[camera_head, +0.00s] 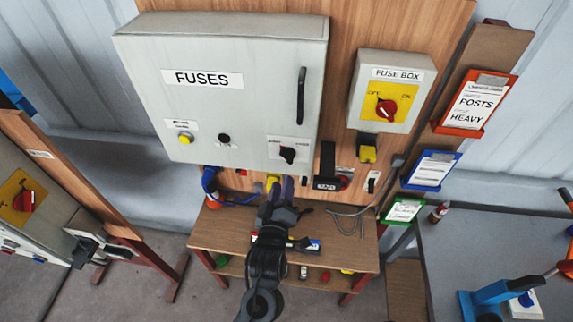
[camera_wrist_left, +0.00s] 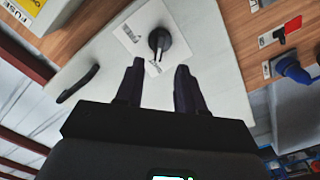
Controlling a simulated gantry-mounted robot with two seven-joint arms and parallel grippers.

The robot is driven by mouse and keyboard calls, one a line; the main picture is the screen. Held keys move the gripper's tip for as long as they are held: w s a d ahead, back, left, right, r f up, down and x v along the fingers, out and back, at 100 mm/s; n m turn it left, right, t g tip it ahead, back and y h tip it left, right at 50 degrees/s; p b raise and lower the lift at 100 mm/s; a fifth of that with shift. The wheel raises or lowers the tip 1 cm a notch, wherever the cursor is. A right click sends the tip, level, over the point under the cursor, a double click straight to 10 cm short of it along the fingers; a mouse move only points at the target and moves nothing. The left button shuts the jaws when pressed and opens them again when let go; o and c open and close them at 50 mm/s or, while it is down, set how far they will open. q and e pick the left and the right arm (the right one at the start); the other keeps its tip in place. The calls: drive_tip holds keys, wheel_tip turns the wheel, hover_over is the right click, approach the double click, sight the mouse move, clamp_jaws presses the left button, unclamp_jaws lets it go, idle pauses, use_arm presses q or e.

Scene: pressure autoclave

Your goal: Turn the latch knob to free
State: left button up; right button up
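The latch knob (camera_head: 288,155) is a black rotary knob on a white label plate, low on the right of the grey FUSES cabinet door (camera_head: 215,105). In the left wrist view the knob (camera_wrist_left: 159,42) sits ahead of the fingertips, roughly between their lines. My left gripper (camera_head: 279,183) is just below the knob in the head view. In the left wrist view its two dark fingers (camera_wrist_left: 160,72) are apart with nothing between them, and the knob appears beyond them, not gripped. My right gripper is not in view.
A black door handle (camera_head: 301,95) stands above the knob. A smaller fuse box (camera_head: 395,90) with a red switch is at the right. A wooden bench (camera_head: 225,232) with loose items lies below. Cables hang around the sockets under the door.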

sight(287, 162)
use_arm(q)
drive_tip(key=w, duration=0.2)
drive_tip(key=w+p, duration=0.1)
drive_tip(key=w, duration=0.2)
drive_tip(key=w+d, duration=0.1)
drive_tip(key=w, duration=0.1)
drive_tip(key=shift+w, duration=0.4)
drive_tip(key=shift+c, duration=0.3)
clamp_jaws()
